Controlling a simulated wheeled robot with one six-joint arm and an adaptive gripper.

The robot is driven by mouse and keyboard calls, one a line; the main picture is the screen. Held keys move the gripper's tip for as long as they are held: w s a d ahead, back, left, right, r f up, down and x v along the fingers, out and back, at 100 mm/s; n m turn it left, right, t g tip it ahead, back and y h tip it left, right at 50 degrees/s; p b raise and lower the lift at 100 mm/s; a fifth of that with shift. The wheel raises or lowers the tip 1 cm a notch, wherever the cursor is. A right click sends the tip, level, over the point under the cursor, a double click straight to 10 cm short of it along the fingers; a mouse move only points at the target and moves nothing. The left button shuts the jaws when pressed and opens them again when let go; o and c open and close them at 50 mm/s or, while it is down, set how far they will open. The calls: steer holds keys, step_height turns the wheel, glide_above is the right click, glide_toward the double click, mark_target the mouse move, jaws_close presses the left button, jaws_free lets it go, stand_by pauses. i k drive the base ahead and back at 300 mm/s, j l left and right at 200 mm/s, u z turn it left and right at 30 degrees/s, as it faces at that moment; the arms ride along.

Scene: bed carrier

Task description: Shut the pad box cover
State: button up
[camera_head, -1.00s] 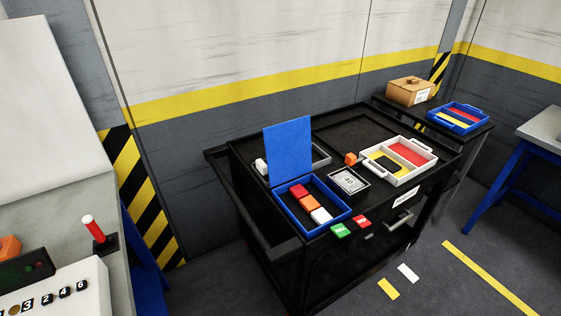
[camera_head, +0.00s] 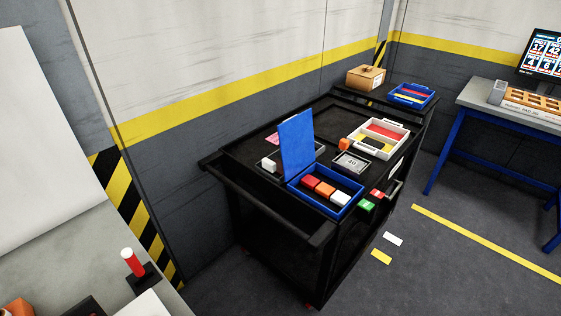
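The pad box (camera_head: 335,204) is a blue open-topped box on the near part of the black cart's top. Its blue cover (camera_head: 297,145) stands upright at the box's left side, so the box is open. Inside lie a red block (camera_head: 311,182), an orange block (camera_head: 325,189) and a white block (camera_head: 340,198) in a row. My gripper is not in the head camera view.
The black cart (camera_head: 222,160) also carries a white tray (camera_head: 381,155), a small plate marked 40 (camera_head: 350,163) and an orange cube (camera_head: 344,144). A grey bench (camera_head: 70,245) stands left, a blue-legged table (camera_head: 480,100) right. Floor (camera_head: 450,195) between cart and table is clear.

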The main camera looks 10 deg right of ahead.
mark_target(268, 164)
steer(key=j+z, duration=0.3)
steer(key=j, duration=0.7)
steer(key=i+l, duration=0.1)
steer(key=l, duration=0.25)
steer(key=i+l, duration=0.15)
steer(key=l, duration=0.2)
steer(key=i+l, duration=0.1)
steer(key=l, duration=0.25)
steer(key=i+l+u, duration=0.1)
steer(key=l+u, duration=0.45)
steer(key=u, duration=0.2)
steer(key=i+l+u, duration=0.1)
steer(key=l+u, duration=0.25)
steer(key=i+l+u, duration=0.35)
